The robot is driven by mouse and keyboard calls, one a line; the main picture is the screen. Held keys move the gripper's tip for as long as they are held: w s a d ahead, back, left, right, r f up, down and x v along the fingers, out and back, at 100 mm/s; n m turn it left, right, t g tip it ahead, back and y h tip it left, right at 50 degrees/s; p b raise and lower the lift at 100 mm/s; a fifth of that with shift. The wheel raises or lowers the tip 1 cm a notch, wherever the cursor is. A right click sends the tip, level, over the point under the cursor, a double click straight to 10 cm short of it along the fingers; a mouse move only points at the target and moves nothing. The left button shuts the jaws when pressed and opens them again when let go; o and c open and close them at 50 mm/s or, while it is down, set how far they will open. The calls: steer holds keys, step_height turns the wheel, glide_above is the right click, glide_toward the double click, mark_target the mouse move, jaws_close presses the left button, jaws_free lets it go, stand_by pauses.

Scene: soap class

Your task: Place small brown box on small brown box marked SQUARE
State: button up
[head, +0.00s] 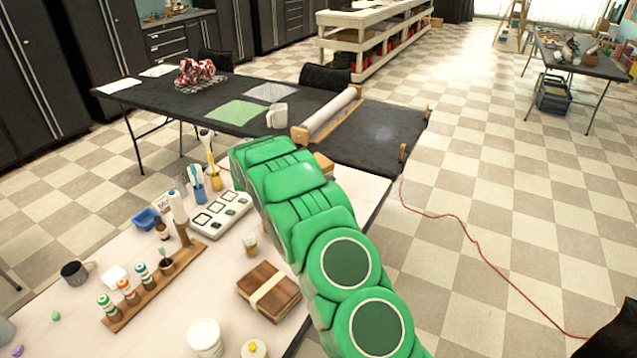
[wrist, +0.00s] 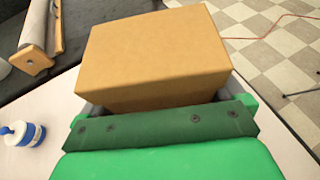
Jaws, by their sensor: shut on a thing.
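My gripper (wrist: 162,105) is shut on a plain tan-brown box (wrist: 155,55), which fills the upper middle of the wrist view. The box shows its top and one long side, with no marking visible on these faces. In the head view my green arm hides my gripper and most of what lies beyond it. A small tan corner (head: 323,163) shows past the arm, probably the held box. I cannot make out a second brown box marked SQUARE in either view.
The pale table (head: 75,335) holds a banded brown wooden block (head: 268,290), a white tray (head: 221,214), a wooden rack of small bottles (head: 150,290) and several cups. Behind it, a black table (head: 385,130) carries a paper roll (head: 335,115). Checkered floor lies open at right.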

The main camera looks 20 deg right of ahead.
steer(key=shift+w+f, duration=0.4)
steer(key=shift+f, duration=0.1)
steer(key=shift+d+f, duration=0.1)
steer(key=shift+f, duration=1.4)
steer(key=shift+f, duration=0.15)
steer(key=o, duration=0.7)
steer(key=shift+o, duration=0.2)
